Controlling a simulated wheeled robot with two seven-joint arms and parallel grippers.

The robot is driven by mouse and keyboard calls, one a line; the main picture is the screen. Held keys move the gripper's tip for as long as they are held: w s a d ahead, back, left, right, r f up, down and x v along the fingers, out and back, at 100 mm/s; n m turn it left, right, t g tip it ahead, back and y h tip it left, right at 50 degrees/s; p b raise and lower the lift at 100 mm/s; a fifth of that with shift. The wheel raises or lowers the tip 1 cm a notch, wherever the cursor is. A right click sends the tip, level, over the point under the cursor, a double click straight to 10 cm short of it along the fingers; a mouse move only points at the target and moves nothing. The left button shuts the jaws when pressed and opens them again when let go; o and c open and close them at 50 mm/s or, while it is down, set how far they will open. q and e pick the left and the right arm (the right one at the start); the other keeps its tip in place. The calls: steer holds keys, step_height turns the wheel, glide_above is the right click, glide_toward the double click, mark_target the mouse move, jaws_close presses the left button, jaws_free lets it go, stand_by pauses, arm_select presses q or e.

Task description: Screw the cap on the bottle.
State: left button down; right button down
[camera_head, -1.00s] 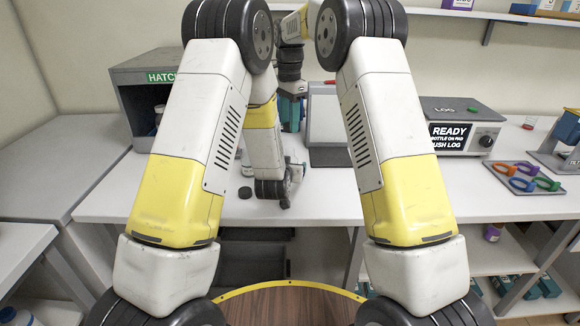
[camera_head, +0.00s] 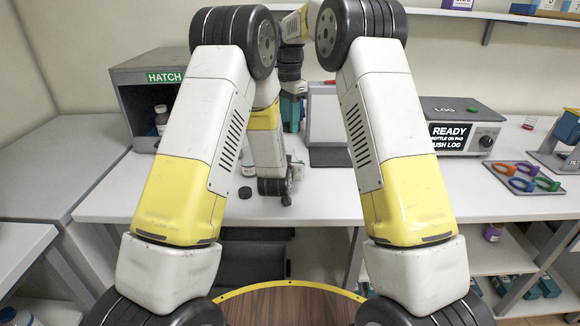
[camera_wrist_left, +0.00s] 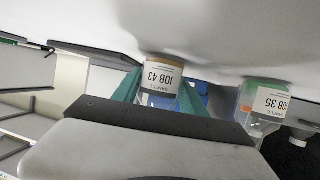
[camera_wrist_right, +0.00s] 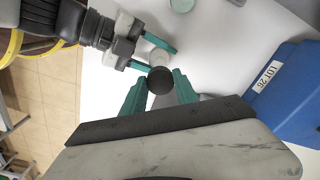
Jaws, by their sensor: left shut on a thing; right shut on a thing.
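The bottle labelled JOB 43 (camera_wrist_left: 160,75), with brown contents, stands between the teal fingers of my left gripper (camera_wrist_left: 158,88), which is shut on it. In the right wrist view, my left gripper (camera_wrist_right: 150,55) reaches in from the upper left and holds the pale bottle (camera_wrist_right: 159,57). A round black cap (camera_wrist_right: 160,80) sits at the bottle's near end, between the fingertips of my right gripper (camera_wrist_right: 159,90), which is shut on it. I cannot tell how far the cap is threaded. In the head view my arms largely hide the bottle and cap.
A bottle labelled JOB 35 (camera_wrist_left: 265,105) stands beside the held one. A loose black cap (camera_head: 245,192) lies on the table. A blue LOT 26 container (camera_wrist_right: 290,95) is close to my right gripper. The hatch box (camera_head: 125,73) holds a bottle (camera_head: 161,118).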

glide_above(289, 149)
steer(key=shift+s+f, duration=0.1)
steer(key=shift+f, duration=2.4)
steer(key=shift+f, duration=0.9)
steer(key=shift+f, duration=0.6)
steer(key=m, duration=1.3)
